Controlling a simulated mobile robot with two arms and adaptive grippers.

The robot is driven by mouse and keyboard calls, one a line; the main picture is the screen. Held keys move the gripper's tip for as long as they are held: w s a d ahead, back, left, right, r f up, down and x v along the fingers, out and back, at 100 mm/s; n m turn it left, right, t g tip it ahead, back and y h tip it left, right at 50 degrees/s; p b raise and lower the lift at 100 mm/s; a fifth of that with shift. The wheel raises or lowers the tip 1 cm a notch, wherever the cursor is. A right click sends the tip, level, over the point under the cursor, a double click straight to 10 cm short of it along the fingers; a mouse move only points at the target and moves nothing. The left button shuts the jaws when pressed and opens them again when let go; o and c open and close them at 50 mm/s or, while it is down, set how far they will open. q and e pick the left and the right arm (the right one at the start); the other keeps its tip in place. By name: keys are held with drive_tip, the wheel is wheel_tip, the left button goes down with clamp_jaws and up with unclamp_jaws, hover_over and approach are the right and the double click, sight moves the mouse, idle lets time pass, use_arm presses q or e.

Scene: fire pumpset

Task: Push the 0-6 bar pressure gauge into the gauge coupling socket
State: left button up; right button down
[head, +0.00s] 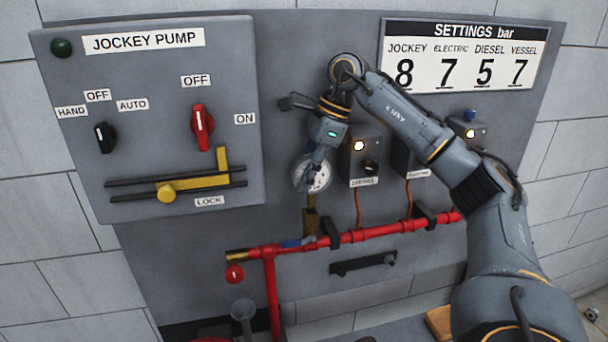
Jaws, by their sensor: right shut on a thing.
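The round white-faced pressure gauge (318,182) is in the head view, left of the middle of the panel. My right gripper (318,160) comes down from above and is shut on it, covering part of its dial. The scale on the dial is too small to read. A brass coupling socket (311,217) stands on the red pipe just below the gauge. The gauge looks upright and close above the socket. I cannot tell whether its stem touches the socket. My left gripper is not in view.
A red pipe (380,234) with black clamps runs across the panel. The jockey pump box (150,120) with its switches stands out at the left. The diesel box (362,155) is close right of the gauge. A black handle (362,263) sits below the pipe.

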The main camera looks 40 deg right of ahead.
drive_tip(key=shift+w+f+b, duration=0.1)
drive_tip(key=shift+f+b, duration=0.6)
drive_tip(key=shift+f, duration=0.7)
drive_tip(key=shift+f+b, duration=0.4)
drive_tip(key=shift+f, duration=0.2)
drive_tip(key=c, duration=1)
unclamp_jaws()
drive_tip(key=v, duration=1.2)
